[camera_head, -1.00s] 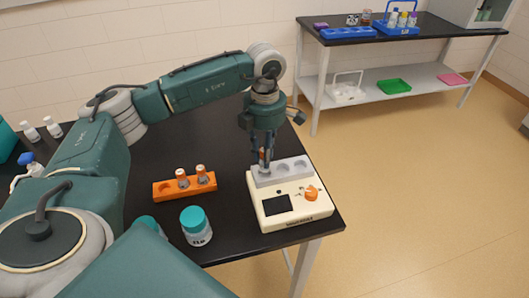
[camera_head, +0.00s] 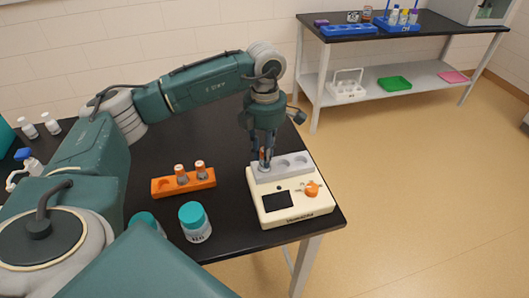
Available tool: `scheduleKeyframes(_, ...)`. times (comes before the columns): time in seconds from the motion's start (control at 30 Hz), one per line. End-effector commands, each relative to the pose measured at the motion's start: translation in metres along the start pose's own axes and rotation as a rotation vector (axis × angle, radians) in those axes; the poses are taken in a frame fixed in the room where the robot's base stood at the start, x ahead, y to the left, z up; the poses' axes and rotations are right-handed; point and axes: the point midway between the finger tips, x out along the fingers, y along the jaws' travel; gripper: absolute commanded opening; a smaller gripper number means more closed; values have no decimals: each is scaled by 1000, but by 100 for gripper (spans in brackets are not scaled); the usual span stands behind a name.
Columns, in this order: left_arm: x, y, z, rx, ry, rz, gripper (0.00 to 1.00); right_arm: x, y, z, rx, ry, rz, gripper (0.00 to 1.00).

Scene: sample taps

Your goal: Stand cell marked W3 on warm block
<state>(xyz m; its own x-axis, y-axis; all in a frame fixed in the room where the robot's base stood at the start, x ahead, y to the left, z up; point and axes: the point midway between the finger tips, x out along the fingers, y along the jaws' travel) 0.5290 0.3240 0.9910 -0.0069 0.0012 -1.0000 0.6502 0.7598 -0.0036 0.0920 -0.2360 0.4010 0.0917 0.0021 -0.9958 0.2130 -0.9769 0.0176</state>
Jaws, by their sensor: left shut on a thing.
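My left gripper (camera_head: 264,159) points down over the left end of the grey warm block (camera_head: 284,169). It is shut on a small cell (camera_head: 264,167), mostly hidden between the fingers. The cell is upright at the leftmost well; I cannot tell whether its base rests in the well. The other wells to its right look empty. The block sits on a cream heater unit (camera_head: 302,209) with a dark screen and an orange knob. An orange rack (camera_head: 195,184) to the left holds two orange-capped cells (camera_head: 180,172) (camera_head: 200,170) and has an empty hole at its left. No W3 mark is readable. My right gripper is not in view.
A teal-lidded jar (camera_head: 195,222) stands in front of the rack, with another teal lid (camera_head: 148,222) beside it. White bottles stand at far left. The black table (camera_head: 225,135) is clear behind the rack. A second table (camera_head: 440,35) stands at back right.

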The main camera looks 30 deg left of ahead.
Motion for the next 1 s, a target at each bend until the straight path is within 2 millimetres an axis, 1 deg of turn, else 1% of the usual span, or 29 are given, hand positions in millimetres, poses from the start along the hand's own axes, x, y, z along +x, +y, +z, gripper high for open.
scheduleKeyframes(0.37,1,0,0,0,0,0,6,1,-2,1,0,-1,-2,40)
scheduleKeyframes(0.7,15,0,0,0,0,0,6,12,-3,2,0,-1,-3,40)
scheduleKeyframes(1.0,15,0,0,0,0,0,6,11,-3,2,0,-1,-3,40)
